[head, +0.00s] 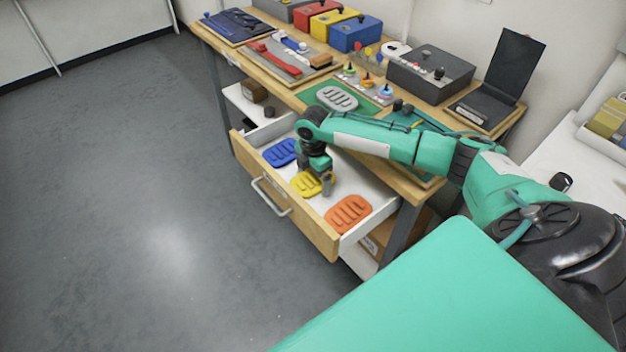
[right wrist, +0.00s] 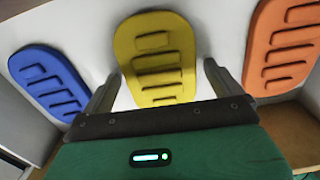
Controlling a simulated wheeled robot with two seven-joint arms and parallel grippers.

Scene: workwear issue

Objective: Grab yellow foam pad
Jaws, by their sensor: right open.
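The yellow foam pad (head: 306,184) lies in the open drawer (head: 350,186), between a blue pad (head: 281,152) and an orange pad (head: 348,213). My right gripper (head: 322,188) is above the yellow pad and hides part of it. In the right wrist view, the yellow pad (right wrist: 155,58) shows between the two fingers of the right gripper (right wrist: 160,88). The fingers are apart, one on each side of the pad's near end, with nothing held. Whether they touch the pad cannot be told. My left gripper is not in view.
The drawer front with its handle (head: 270,196) sticks out over the floor. The workbench above holds a grey pad on a green mat (head: 318,96), coloured boxes (head: 355,34), a dark grey box (head: 430,70) and a black stand (head: 510,70). The floor at left is clear.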

